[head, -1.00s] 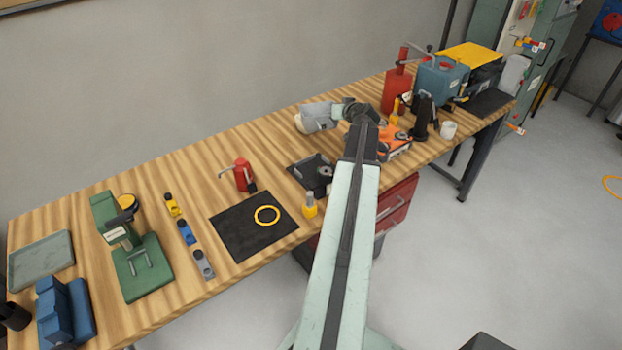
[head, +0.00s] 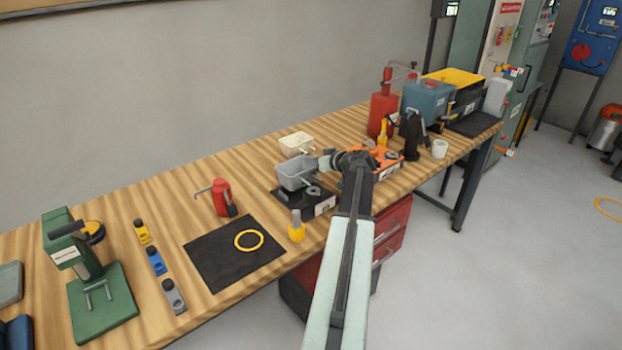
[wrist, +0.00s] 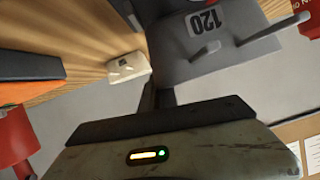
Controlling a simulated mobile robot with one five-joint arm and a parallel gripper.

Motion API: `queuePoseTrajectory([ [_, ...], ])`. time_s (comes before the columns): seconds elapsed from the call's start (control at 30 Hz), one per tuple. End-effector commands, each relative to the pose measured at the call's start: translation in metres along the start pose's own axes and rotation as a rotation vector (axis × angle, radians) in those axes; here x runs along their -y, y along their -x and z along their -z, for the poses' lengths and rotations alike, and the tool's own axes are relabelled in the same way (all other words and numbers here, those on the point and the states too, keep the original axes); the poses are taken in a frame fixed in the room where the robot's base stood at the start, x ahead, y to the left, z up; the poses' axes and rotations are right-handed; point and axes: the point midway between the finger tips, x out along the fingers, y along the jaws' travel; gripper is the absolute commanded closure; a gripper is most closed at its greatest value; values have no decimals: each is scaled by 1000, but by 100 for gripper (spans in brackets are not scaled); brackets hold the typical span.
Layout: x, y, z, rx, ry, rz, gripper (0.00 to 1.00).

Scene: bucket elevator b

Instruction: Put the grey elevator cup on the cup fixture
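The grey elevator cup (head: 295,174) is upright, open side up, directly over the cup fixture in the head view. Its back with the 120 label and two studs shows large in the wrist view (wrist: 232,50). The cup fixture (head: 323,207) is a dark base with a pale label at its front. The cup hides part of it, and I cannot tell whether they touch. My gripper (head: 326,163) is at the cup's right side and appears shut on it; the fingertips are mostly hidden.
A beige cup (head: 296,143) stands just behind. An orange item (head: 388,158) and a dark bottle (head: 412,135) stand to the right.

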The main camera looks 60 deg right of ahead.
Motion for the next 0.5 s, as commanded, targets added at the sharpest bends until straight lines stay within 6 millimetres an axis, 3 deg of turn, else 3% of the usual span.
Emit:
queuePoseTrajectory([
  [0.23, -4, -14, -34, 0, -1, 0, 100],
  [0.47, -4, -14, -32, 1, 0, -1, 100],
  [0.5, -4, -14, -32, 1, 0, -1, 88],
])
